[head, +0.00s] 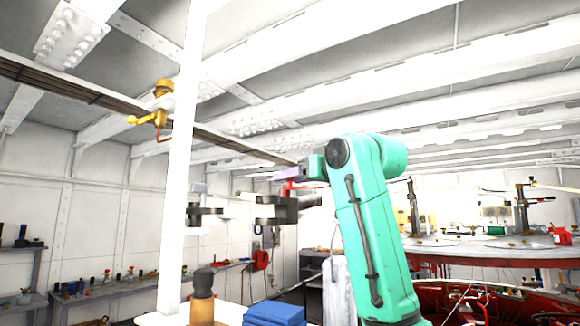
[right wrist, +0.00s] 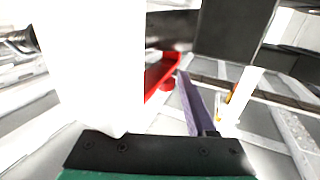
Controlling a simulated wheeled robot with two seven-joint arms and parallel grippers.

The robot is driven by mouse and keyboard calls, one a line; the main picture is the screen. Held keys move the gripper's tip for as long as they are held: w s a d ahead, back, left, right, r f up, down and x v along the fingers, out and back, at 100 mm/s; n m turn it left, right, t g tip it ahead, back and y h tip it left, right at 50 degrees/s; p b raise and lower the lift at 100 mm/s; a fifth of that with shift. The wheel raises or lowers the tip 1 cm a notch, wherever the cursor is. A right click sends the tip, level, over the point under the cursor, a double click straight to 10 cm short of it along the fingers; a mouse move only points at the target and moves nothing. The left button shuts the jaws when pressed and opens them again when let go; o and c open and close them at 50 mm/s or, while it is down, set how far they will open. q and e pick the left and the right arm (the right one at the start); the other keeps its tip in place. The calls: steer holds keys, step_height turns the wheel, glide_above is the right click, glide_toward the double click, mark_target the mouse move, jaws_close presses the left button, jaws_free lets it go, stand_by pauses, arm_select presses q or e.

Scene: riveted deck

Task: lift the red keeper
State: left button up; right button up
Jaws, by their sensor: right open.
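A red part that looks like the red keeper (right wrist: 160,76) shows near the middle of the right wrist view. It also shows as a small red patch in the head view (head: 287,187), beside a dark grey fitting (head: 275,208) on a white horizontal bar. My right gripper (head: 287,177) comes in from the right on the teal arm, its lilac finger next to the red part. In the right wrist view the lilac finger lies just right of the red part. The jaws are open; contact is unclear. The left gripper is not in view.
A white upright post (head: 183,150) stands left of the fitting. A brass valve (head: 155,117) is beyond it, higher up. Below are a blue block (head: 275,314) and a dark-topped brown bottle (head: 202,300). A round table (head: 480,250) stands at the right.

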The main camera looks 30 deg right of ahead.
steer(key=shift+w+a+r, duration=0.1)
steer(key=shift+w+r, duration=0.05)
steer(key=shift+w, duration=0.25)
steer(key=shift+s+a+r, duration=0.15)
steer(key=shift+s+a, duration=0.2)
steer(key=shift+a, duration=0.05)
steer(key=shift+w+d, duration=0.1)
steer(key=shift+d, duration=0.05)
jaws_close()
stand_by(0.6)
